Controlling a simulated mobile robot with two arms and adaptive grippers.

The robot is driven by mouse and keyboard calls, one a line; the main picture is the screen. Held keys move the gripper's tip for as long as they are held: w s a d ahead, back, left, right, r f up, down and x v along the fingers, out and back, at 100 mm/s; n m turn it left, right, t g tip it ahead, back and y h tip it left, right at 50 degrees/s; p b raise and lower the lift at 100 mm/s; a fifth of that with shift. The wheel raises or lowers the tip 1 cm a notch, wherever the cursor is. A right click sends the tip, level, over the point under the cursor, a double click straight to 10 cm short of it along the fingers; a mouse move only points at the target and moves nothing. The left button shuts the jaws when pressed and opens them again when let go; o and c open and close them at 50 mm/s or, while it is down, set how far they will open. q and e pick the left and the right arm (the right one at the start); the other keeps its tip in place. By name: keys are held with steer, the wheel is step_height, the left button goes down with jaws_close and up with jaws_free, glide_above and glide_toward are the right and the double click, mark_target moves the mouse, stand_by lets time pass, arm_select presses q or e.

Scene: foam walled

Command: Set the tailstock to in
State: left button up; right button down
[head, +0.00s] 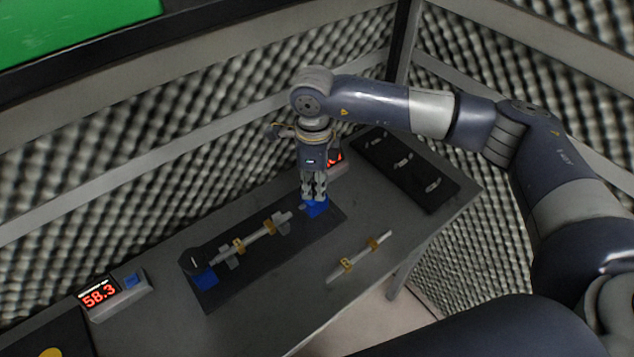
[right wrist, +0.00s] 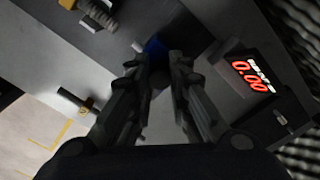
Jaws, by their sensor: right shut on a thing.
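The tailstock (head: 317,207) is a blue block at the right end of a dark fixture base (head: 262,262). My right gripper (head: 314,197) points down onto it and is shut on it. In the right wrist view the blue tailstock (right wrist: 155,47) shows just beyond my right fingertips (right wrist: 160,65), partly hidden by them. A grey shaft with gold rings (head: 255,237) lies along the fixture, its right end near the tailstock; I cannot tell whether they touch. A dark round part with a blue base (head: 203,277) is at the fixture's left end. My left gripper is not in view.
A second shaft with gold rings (head: 360,256) lies on the grey table front right. A display reading 58.3 (head: 100,294) stands at left; another reading 0.00 (right wrist: 252,76) is close to my right gripper. A black tray (head: 405,168) with small parts is at back right. Foam walls enclose the table.

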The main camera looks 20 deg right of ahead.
steer(key=shift+s+a+f+b, duration=0.2)
steer(key=shift+s+a+b, duration=0.1)
steer(key=shift+a, duration=0.3)
steer(key=shift+a+r, duration=0.1)
steer(key=shift+a, duration=0.2)
steer(key=shift+s+a+r, duration=0.1)
steer(key=c, duration=1.5)
jaws_free()
steer(key=shift+o, duration=0.2)
step_height(320, 180, up, 8)
steer(key=shift+f, duration=0.25)
